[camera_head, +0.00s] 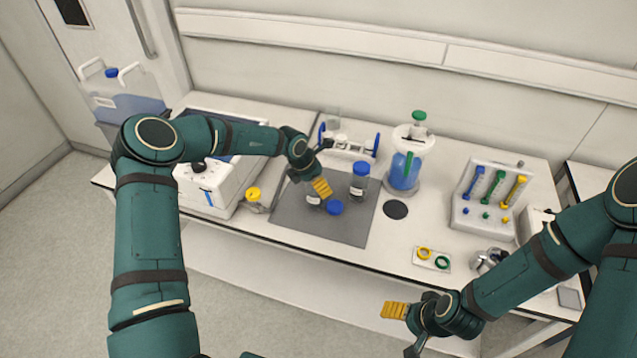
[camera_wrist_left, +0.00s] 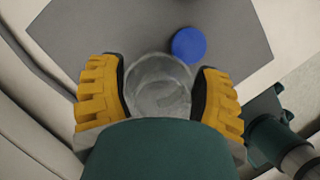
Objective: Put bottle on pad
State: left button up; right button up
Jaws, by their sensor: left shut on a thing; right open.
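My left gripper (camera_head: 321,187) is shut on a clear open glass bottle (camera_wrist_left: 158,88), its yellow fingers on both sides. In the head view the bottle (camera_head: 313,201) is partly hidden by the gripper, above or on the grey mat (camera_head: 345,233); I cannot tell whether it touches. A loose blue cap (camera_head: 335,208) lies beside it on the mat and also shows in the left wrist view (camera_wrist_left: 188,44). A capped bottle (camera_head: 359,183) stands on the mat to the right. A round black pad (camera_head: 395,209) lies bare right of the mat. My right gripper (camera_head: 395,310) is open and empty before the table.
A yellow-capped bottle (camera_head: 254,200) stands left of the mat. A blue-liquid reactor vessel (camera_head: 405,168) stands behind the black pad. A tool rack (camera_head: 487,205) and a small plate with rings (camera_head: 432,259) are to the right. Bare table surrounds the black pad.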

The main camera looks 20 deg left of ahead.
pick_arm(q)
jog(key=o, duration=1.3)
